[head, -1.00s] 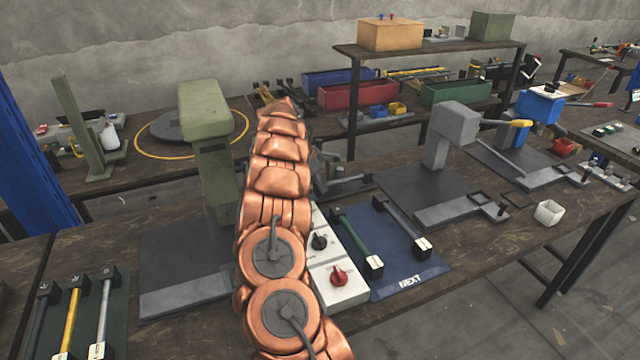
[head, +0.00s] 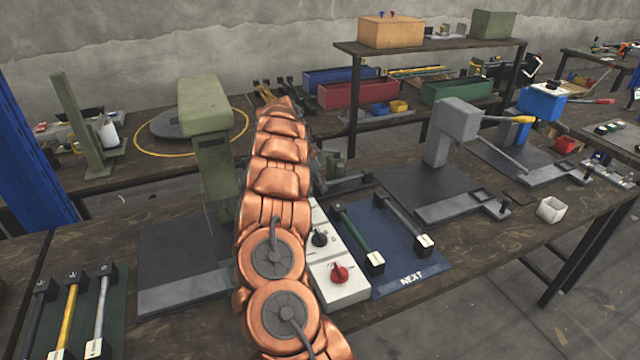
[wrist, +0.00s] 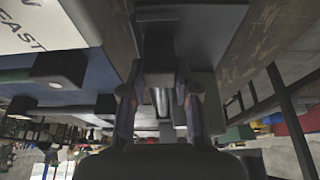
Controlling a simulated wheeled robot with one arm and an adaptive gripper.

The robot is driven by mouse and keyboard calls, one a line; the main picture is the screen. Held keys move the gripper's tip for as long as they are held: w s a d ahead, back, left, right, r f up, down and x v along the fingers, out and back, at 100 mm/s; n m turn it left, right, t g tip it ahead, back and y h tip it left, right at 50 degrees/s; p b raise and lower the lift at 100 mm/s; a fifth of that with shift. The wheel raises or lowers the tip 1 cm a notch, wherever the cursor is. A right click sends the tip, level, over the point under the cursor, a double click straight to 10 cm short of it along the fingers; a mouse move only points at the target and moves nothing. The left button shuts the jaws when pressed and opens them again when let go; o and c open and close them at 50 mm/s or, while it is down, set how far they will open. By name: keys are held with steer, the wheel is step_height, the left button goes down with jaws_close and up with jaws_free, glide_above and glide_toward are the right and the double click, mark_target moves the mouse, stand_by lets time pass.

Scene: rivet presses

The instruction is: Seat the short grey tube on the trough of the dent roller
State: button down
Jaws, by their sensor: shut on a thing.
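In the wrist view my gripper (wrist: 160,112) is shut on a slim pale grey tube (wrist: 161,100), seen nearly end-on between the two fingers. A dark block (wrist: 159,58) stands just beyond the fingertips; I cannot tell whether the tube touches it. In the head view my copper arm hides my gripper and the held tube. A low grey fixture with a bar (head: 347,182) shows just right of my arm; it may be the dent roller, but its trough cannot be made out.
A green press (head: 207,125) stands left of my arm. To the right are a white control box (head: 338,276), a blue NEXT mat (head: 390,290) with a green and a grey bar, and a grey press (head: 452,135). A rack of several bars (head: 75,310) lies front left.

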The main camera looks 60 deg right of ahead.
steer(key=shift+f, duration=0.1)
steer(key=c, duration=0.8)
jaws_free()
steer(key=shift+o, duration=0.2)
steer(key=v, duration=1.2)
steer(key=shift+s, duration=0.1)
